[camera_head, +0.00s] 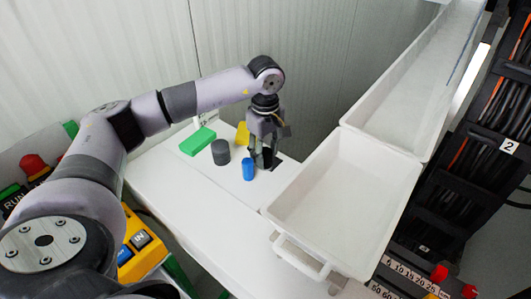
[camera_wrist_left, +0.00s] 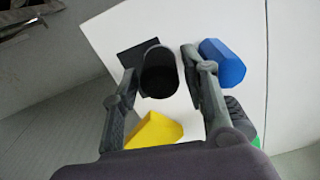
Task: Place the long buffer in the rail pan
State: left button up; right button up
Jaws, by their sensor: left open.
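My left gripper (camera_head: 263,158) points down at the white table, open, its fingers on either side of a black cylinder (camera_wrist_left: 159,72). The cylinder stands upright beside a flat black square (camera_wrist_left: 142,50); whether the fingers touch it I cannot tell. In the head view the gripper mostly hides this cylinder. Which piece is the long buffer is not marked. A white pan (camera_head: 345,190) with a front handle lies to the right and looks empty. My right gripper is out of view.
A dark grey cylinder (camera_head: 221,153), a green block (camera_head: 198,141) and a yellow block (camera_head: 242,134) are close by. A longer white pan (camera_head: 415,85) extends behind the handled one. The table (camera_head: 210,220) is clear in front. Walls stand behind; a black cable rack (camera_head: 470,170) is at right.

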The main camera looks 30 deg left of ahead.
pick_arm(q)
jog(key=shift+f, duration=0.45)
grip_shut()
jog(key=shift+r, duration=0.1)
notch_tip(320, 180, up, 11)
jog(key=b, duration=0.3)
jog(key=shift+w+f, duration=0.1)
jog(key=shift+f, duration=0.1)
notch_tip(320, 180, up, 9)
jog(key=p, duration=0.1)
send_over(266, 149)
jog(key=shift+d+r, duration=0.1)
jog(key=shift+r, duration=0.05)
